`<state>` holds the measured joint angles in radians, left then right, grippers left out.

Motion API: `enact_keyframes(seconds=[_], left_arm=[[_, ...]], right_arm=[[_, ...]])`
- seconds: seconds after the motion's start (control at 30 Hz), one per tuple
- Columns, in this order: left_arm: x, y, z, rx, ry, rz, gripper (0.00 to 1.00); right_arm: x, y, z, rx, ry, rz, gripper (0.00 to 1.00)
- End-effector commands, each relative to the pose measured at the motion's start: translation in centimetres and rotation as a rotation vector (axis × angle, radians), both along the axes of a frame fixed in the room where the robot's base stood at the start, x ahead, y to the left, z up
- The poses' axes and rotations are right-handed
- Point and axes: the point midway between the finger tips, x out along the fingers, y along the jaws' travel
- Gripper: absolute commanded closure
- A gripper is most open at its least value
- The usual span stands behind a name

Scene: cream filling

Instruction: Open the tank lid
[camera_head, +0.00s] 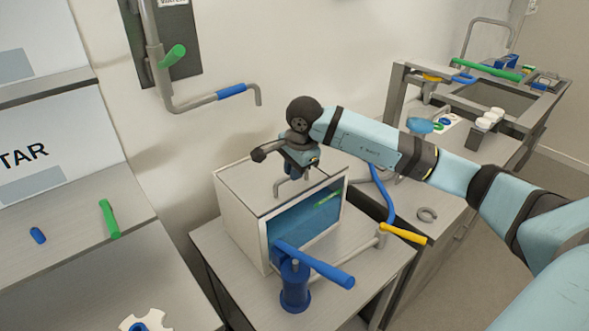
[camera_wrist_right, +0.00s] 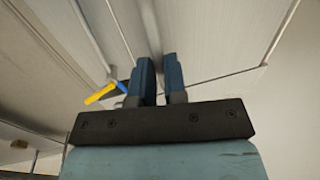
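The tank (camera_head: 238,222) is a pale box with a blue see-through front, standing on a grey table. Its lid (camera_head: 245,180) lies flat on top, with a small grey loop handle (camera_head: 279,188). My right gripper (camera_head: 290,172) points down at this handle. In the right wrist view, the two dark blue fingers (camera_wrist_right: 158,75) are close together, with a grey bar filling the narrow gap between them; this looks like the handle. The fingertips' contact is partly hidden in the head view. My left gripper is out of view.
A blue valve (camera_head: 295,287) with a long blue lever (camera_head: 315,264) stands before the tank. A yellow lever (camera_head: 404,233) sits on a pipe to its right. A wall pipe with a blue band (camera_head: 231,90) hangs behind. A shelf (camera_head: 75,240) is at left.

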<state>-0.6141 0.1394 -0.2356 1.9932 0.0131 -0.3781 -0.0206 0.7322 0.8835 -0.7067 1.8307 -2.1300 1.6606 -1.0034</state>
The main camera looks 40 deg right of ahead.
Motion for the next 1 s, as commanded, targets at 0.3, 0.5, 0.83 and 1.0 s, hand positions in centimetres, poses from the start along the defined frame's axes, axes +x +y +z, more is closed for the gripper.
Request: enact_keyframes(seconds=[0.3, 0.5, 0.83, 1.0], left_arm=[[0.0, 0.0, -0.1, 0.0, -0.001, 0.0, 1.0], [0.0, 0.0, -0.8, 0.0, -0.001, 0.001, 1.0], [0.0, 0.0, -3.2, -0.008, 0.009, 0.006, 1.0], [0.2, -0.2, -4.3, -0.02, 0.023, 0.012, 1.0]], right_arm=[[0.0, -0.1, 0.1, 0.012, 0.001, -0.001, 1.0], [0.0, -0.6, 0.6, 0.078, 0.006, -0.002, 1.0], [0.2, -2.8, 2.6, 0.335, 0.024, -0.004, 1.0], [0.4, -4.4, 3.6, 0.498, 0.036, -0.004, 1.0]])
